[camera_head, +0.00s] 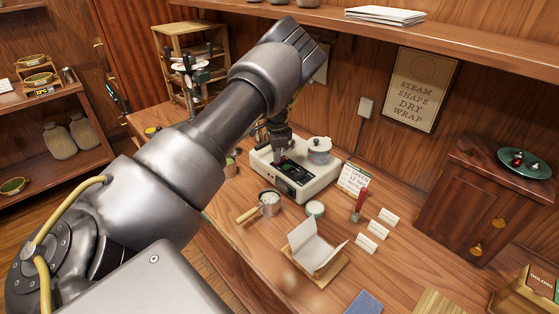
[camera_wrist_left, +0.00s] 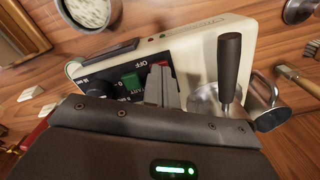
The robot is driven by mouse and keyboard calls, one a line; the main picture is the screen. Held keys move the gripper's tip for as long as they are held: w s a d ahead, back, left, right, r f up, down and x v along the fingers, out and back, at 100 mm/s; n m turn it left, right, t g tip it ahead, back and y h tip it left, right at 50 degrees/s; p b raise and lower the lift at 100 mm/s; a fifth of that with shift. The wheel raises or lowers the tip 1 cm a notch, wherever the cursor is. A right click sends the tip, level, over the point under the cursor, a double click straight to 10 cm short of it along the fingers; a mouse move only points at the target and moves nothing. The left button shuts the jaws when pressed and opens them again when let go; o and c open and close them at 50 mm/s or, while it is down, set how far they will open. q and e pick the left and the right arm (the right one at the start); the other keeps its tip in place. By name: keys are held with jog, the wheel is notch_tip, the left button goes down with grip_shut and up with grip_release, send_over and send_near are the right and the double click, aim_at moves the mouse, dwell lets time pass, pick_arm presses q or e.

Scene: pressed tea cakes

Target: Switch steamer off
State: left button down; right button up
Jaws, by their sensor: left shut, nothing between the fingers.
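The steamer (camera_head: 316,184) is a cream box with a black front panel, standing on the wooden counter. A lidded metal pot (camera_head: 319,147) sits at its right end. In the left wrist view the steamer (camera_wrist_left: 205,38) shows its panel with a green switch (camera_wrist_left: 132,80), an OFF label (camera_wrist_left: 147,64) and a dark knob. My left gripper (camera_head: 283,160) is over the panel, shut and empty. In the left wrist view its fingertips (camera_wrist_left: 160,72) are right beside the green switch; I cannot tell whether they touch it. My right gripper is not in view.
A metal pan with a wooden handle (camera_head: 270,203) and a small bowl (camera_head: 315,209) stand in front of the steamer. A red-handled brush (camera_head: 358,208), white cards (camera_head: 372,230) and a paper-lined wooden tray (camera_head: 330,275) lie nearby. A cabinet (camera_head: 470,195) stands at right.

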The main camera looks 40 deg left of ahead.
pick_arm(q)
jog(key=shift+w+r+p, duration=0.1)
jog(key=shift+r+p, duration=0.6)
jog(key=shift+r, duration=0.1)
jog(key=shift+r+p, duration=1.65)
jog(key=shift+r, duration=0.95)
